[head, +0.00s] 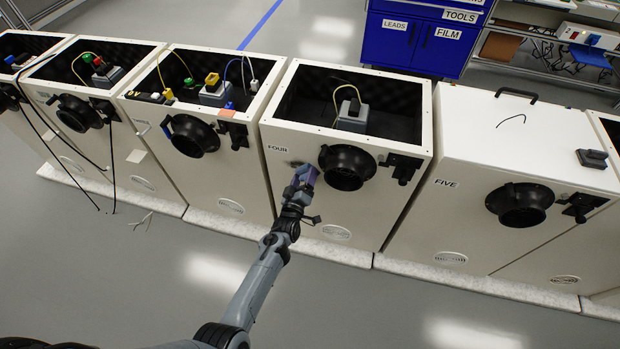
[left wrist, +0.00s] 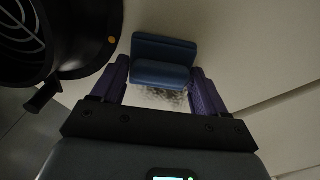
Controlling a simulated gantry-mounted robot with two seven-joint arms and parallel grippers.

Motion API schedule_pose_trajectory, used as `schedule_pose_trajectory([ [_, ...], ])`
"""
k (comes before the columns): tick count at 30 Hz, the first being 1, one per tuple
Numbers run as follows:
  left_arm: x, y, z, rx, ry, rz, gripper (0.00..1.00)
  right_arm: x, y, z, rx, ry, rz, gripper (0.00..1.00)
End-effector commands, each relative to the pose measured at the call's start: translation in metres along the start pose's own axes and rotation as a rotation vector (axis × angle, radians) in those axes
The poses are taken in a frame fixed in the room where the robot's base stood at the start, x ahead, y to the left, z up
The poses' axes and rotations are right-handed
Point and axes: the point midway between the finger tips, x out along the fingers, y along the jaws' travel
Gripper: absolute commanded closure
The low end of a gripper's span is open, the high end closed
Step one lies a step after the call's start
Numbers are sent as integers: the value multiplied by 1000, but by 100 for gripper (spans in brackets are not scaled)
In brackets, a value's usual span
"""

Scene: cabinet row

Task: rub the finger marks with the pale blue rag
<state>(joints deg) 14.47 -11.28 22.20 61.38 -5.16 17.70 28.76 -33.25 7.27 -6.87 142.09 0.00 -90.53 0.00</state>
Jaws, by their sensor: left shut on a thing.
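My left gripper (head: 306,176) is at the front of the cabinet marked FOUR (head: 281,205), left of its round black port (head: 347,167). In the left wrist view its two purple fingers (left wrist: 160,70) are shut on the rag (left wrist: 164,49), which looks dark blue in the shade. The folded rag is at the pale panel; I cannot tell how firmly it touches. A grey, mottled patch, the finger marks (left wrist: 168,97), shows on the panel just below the rag, between the fingers. The rag partly covers that area. My right gripper is not in view.
The black port (left wrist: 60,40) with its rim sits close left of the gripper. A black latch (head: 402,168) is right of it. Cabinet FIVE (head: 480,215) stands to the right, and other open cabinets with cables stand left.

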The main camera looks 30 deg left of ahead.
Motion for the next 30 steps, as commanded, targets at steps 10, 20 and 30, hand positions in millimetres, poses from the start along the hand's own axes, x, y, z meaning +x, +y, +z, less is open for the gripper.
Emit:
schedule_pose_trajectory([
  [10,0,-11,-11,2,1,-2,51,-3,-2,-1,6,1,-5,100],
  [20,2,-29,-30,3,2,-2,51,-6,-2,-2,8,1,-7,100],
  [30,3,-39,-40,3,2,-2,51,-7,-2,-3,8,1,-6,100],
])
